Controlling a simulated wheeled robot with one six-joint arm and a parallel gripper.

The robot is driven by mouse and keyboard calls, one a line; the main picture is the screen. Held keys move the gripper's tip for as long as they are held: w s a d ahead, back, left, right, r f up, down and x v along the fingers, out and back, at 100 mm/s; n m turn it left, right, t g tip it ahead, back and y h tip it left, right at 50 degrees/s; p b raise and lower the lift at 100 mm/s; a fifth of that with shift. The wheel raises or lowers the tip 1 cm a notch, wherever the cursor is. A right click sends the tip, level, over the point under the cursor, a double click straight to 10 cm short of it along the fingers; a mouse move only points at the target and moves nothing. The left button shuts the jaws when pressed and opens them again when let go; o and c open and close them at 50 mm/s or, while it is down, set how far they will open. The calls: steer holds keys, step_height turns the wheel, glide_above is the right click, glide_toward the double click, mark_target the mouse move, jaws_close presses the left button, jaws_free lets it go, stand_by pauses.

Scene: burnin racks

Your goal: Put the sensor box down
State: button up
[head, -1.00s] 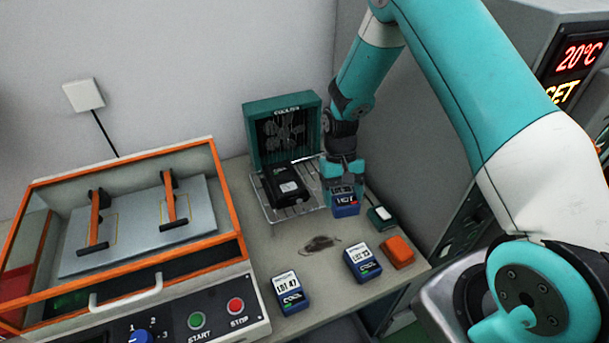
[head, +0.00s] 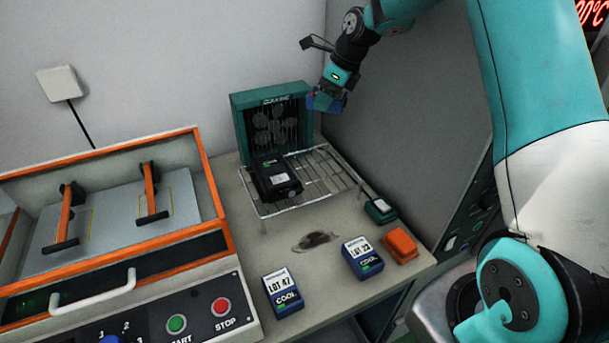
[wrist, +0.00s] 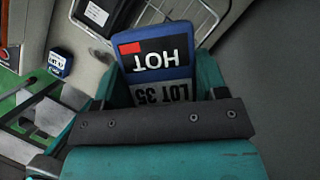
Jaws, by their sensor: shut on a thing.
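My gripper (head: 331,93) is shut on a blue sensor box (head: 323,102) and holds it in the air, just right of the teal cooler fan and above the far right part of the wire rack. In the wrist view the sensor box (wrist: 157,50) sits between the jaws, with a red mark and labels reading HOT and LOT 35, upside down in that picture. The wire rack (head: 330,172) stands on the bench in front of the fan, with a black box (head: 277,180) on its left part. The rack's right part is bare.
The teal fan unit (head: 240,128) stands behind the rack. Blue boxes LOT 47 (head: 283,292) and LOT 23 (head: 362,258), an orange block (head: 400,245) and a teal block (head: 380,209) are near the bench front. An orange-framed machine (head: 120,245) fills the left. A grey cabinet wall is at right.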

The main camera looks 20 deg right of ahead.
mark_target(319, 167)
step_height(319, 167, down, 20)
steer(key=p, duration=0.3)
steer(key=shift+r, duration=0.25)
steer(key=o, duration=1)
steer(key=shift+f, duration=0.15)
